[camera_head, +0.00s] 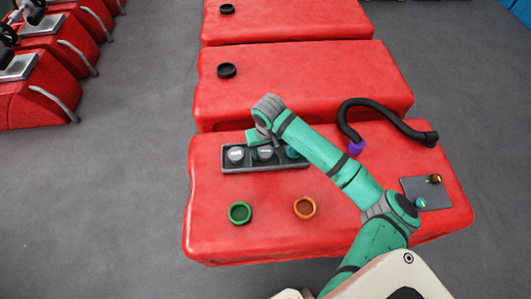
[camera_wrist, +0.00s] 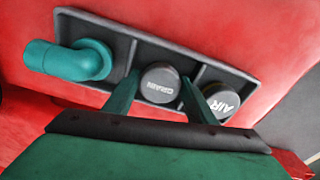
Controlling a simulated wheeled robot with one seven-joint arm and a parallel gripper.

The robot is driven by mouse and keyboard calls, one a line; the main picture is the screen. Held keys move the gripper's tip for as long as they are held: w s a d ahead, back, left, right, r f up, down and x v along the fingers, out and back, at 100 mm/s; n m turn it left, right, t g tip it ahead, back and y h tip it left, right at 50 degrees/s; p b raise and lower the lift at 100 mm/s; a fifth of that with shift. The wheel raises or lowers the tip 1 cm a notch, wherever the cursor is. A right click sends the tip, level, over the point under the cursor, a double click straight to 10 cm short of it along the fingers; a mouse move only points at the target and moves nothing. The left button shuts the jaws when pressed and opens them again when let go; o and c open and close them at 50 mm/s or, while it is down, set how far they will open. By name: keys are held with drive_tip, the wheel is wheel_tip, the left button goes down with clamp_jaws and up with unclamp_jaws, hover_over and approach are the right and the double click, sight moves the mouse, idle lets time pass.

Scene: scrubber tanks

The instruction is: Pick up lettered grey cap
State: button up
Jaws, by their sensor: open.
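Two lettered grey caps sit in a dark tray (camera_head: 230,168), which lies on the red tank. The cap marked "DRAIN" (camera_wrist: 159,84) is in the middle compartment and also shows in the head view (camera_head: 265,154). The cap marked "AIR" (camera_wrist: 222,100) is in an end compartment, at the left in the head view (camera_head: 236,155). My gripper (camera_wrist: 158,88) is open, with one finger on each side of the "DRAIN" cap. Its right finger reaches between the two caps and covers part of the "AIR" cap's edge. I cannot tell whether the fingers touch the "DRAIN" cap.
A teal elbow (camera_wrist: 75,60) occupies the tray's other end compartment. A black hose (camera_head: 385,108) with a purple end and a grey plate (camera_head: 428,196) are at right.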

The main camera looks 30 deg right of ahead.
drive_tip(key=c, duration=0.7)
drive_tip(key=shift+r, duration=0.15)
